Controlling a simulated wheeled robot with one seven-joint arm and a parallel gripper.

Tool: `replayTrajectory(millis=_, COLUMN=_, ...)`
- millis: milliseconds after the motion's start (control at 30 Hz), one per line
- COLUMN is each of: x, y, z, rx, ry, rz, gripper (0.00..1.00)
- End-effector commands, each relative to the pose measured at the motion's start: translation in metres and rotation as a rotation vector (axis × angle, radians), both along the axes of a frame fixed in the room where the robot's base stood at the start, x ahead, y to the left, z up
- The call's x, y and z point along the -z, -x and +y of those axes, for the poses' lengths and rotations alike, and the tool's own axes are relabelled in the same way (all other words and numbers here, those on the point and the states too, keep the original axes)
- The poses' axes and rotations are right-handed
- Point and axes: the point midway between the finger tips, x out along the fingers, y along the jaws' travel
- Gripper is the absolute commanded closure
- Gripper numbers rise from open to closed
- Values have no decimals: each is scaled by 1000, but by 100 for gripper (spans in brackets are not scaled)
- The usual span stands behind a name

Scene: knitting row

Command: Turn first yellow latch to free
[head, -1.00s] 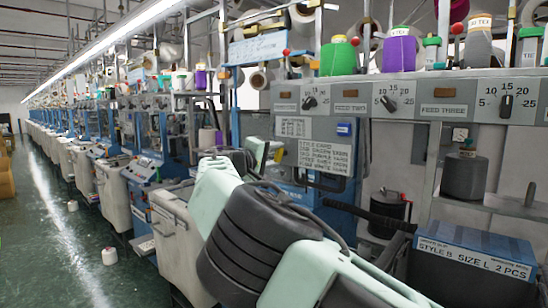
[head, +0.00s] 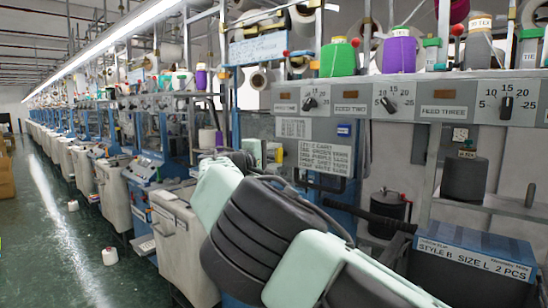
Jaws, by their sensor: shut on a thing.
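No yellow latch can be clearly made out. A small yellowish spot (head: 278,153) shows beside the machine, just beyond my arm, too small to identify. My arm crosses the lower middle of the head view, pale green and dark grey, reaching up and left toward the blue knitting machine (head: 180,140). My gripper's jaws are hidden behind the arm, so neither the fingers nor anything between them shows.
A grey panel (head: 440,97) with feed dials is at the right, with green (head: 340,58) and purple (head: 398,52) yarn cones above. A style card (head: 325,160) hangs below it. A blue-topped box (head: 475,255) stands lower right. The left aisle floor (head: 50,230) is mostly clear.

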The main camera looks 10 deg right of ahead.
Motion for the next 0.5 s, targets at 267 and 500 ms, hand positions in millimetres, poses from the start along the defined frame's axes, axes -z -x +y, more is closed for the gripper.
replayTrajectory(millis=267, x=1, y=0, z=1, rx=-2, ry=1, rz=2, gripper=36)
replayTrajectory(millis=500, x=1, y=2, z=4, rx=-2, ry=0, rz=0, gripper=36)
